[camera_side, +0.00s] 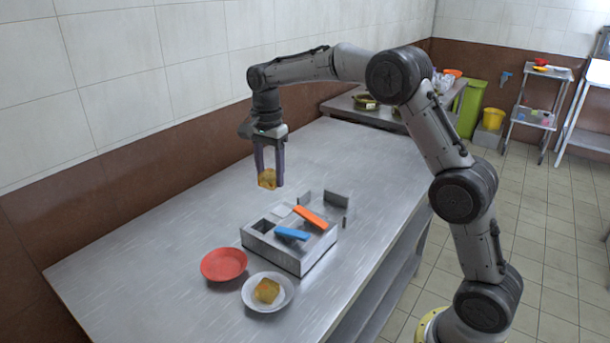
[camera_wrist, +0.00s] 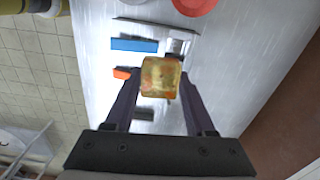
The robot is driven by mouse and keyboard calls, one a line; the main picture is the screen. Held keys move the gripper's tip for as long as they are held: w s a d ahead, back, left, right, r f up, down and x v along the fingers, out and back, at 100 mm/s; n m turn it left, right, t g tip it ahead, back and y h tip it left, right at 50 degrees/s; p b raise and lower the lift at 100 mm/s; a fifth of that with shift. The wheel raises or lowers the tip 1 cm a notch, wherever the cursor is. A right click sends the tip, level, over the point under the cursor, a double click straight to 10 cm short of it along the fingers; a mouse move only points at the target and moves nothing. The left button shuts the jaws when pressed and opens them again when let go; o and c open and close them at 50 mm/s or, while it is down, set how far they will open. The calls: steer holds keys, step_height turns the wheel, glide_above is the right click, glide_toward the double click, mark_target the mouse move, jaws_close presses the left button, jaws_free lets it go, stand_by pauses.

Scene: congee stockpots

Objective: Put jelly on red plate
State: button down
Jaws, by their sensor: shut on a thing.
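My gripper (camera_side: 268,181) is shut on an amber jelly cube (camera_side: 267,178) and holds it in the air above the table, behind the metal box. In the wrist view the held jelly (camera_wrist: 161,77) sits between the fingertips. The red plate (camera_side: 224,264) lies flat and empty at the front left of the box; part of it shows at the top of the wrist view (camera_wrist: 194,5). A white plate (camera_side: 288,301) to its right bears a second amber jelly piece (camera_side: 267,290).
A grey metal box (camera_side: 292,261) with compartments stands in mid-table, with a blue block (camera_side: 292,233) and an orange block (camera_side: 311,217) on it. Upright metal flaps (camera_side: 336,199) rise at its back. The table's left part is clear; a tiled wall runs along it.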

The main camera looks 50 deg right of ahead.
steer(key=w+a+f+n, duration=0.25)
steer(key=w+a, duration=0.35)
steer(key=a, duration=0.3)
glide_above(225, 268)
step_height(225, 268, down, 3)
steer(key=shift+f, duration=7.2)
steer(key=shift+f, duration=0.3)
steer(key=shift+c, duration=0.8)
jaws_free()
steer(key=shift+f, duration=0.1)
steer(key=shift+c, duration=1.4)
steer(key=shift+r, duration=2.55)
